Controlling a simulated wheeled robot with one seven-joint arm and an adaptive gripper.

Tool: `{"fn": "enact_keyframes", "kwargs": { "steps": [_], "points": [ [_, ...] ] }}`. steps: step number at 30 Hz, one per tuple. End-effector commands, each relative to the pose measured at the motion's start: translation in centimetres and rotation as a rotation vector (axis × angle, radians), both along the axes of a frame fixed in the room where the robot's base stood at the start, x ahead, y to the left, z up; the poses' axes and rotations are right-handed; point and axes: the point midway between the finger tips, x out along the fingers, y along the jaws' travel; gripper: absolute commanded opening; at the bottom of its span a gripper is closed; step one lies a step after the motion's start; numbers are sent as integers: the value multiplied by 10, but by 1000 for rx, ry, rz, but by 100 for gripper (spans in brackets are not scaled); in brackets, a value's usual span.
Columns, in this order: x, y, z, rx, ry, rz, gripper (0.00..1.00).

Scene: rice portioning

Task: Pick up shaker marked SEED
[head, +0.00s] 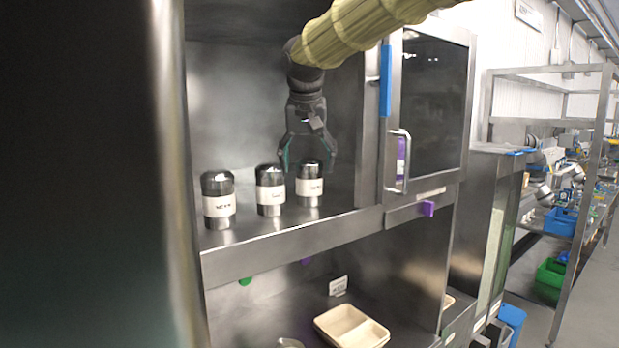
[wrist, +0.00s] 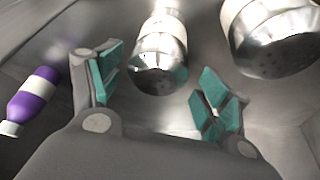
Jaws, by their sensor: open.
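Three dark metal shakers with white label bands stand upright in a row on the steel shelf (head: 290,228): a left one (head: 218,204), a middle one (head: 270,193) and a right one (head: 309,188). The label print is too small to tell which reads SEED. My gripper (head: 307,163) is open and points down, just above and about at the right shaker. In the wrist view, one shaker (wrist: 160,62) appears between and beyond the open teal-padded fingers (wrist: 163,92), apart from both. A second shaker (wrist: 272,40) is to the right.
A purple bottle with a white band (wrist: 36,95) lies to the left in the wrist view. A cabinet door with a handle (head: 398,160) is right of the shelf. A steel wall bounds the shelf's back.

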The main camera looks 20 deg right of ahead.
Motion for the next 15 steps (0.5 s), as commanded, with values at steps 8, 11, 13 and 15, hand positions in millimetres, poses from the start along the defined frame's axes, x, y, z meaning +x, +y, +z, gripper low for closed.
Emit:
{"fn": "enact_keyframes", "kwargs": {
  "steps": [8,11,13,15],
  "points": [
    [11,-8,-26,1,3,0,77],
    [12,-8,-32,1,2,0,77],
    [13,-8,-34,0,1,1,77],
    [13,-8,-34,0,0,1,77]
  ]
}}
